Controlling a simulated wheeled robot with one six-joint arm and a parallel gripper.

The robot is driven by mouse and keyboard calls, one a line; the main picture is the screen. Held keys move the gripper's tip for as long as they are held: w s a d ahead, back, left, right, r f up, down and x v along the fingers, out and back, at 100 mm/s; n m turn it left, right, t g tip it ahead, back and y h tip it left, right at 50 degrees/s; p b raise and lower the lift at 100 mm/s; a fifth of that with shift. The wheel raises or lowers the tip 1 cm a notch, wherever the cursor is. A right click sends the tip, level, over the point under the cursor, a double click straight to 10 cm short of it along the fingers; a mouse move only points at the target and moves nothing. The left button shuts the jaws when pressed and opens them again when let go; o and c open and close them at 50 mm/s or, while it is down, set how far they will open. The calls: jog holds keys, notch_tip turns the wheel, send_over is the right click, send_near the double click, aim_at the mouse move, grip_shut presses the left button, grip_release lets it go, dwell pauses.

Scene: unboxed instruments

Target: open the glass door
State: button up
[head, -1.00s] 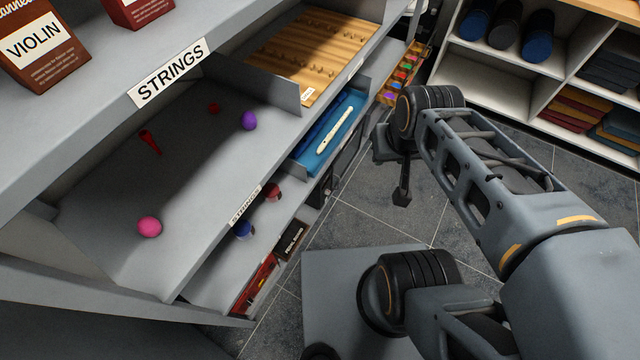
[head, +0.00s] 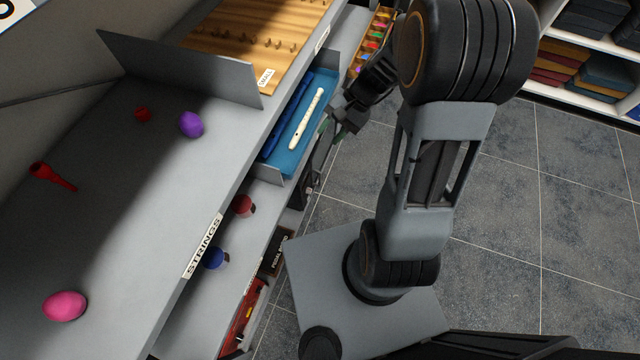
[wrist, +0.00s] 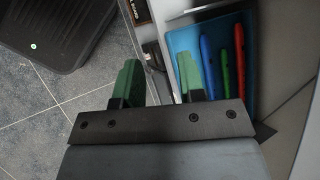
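I cannot make out a glass door in either view. My gripper (head: 337,128) is beside the blue tray at the shelf front in the head view, partly hidden by my own arm. In the wrist view my gripper (wrist: 158,64) shows two green fingers standing apart with nothing seen held between them. The right finger overlaps the view of the blue tray; I cannot tell whether it touches.
The blue tray (head: 273,167) holds a white recorder (head: 306,119); blue, green and red instruments show in the wrist view. A purple ball (head: 191,124), pink egg (head: 65,306) and red mouthpiece-like piece (head: 53,177) lie on the shelf. Tiled floor (head: 500,210) is clear at right.

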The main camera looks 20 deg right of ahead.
jog(key=w+d+f+m+t+y+b, duration=0.1)
jog(key=w+d+f+m+y+b, duration=0.15)
jog(key=f, duration=0.55)
jog(key=w+d+f+m+t+y+b, duration=0.1)
jog(key=w+f+m+t+y+b, duration=0.2)
jog(key=f, duration=0.5)
jog(key=w+d+f+m+y+b, duration=0.1)
jog(key=f+m+b, duration=0.25)
jog(key=f, duration=0.55)
jog(key=m+t+h+b, duration=0.2)
jog(key=m+t+b, duration=0.7)
jog(key=m+t, duration=0.2)
send_near(320, 177)
jog(key=b+x, duration=0.1)
jog(key=x, duration=0.2)
jog(key=f+b+x, duration=0.1)
jog(key=x, duration=0.3)
jog(key=b+x, duration=0.1)
jog(key=x, duration=0.2)
jog(key=shift+w+f, duration=0.15)
jog(key=shift+w, duration=0.1)
jog(key=shift+c, duration=0.3)
grip_shut()
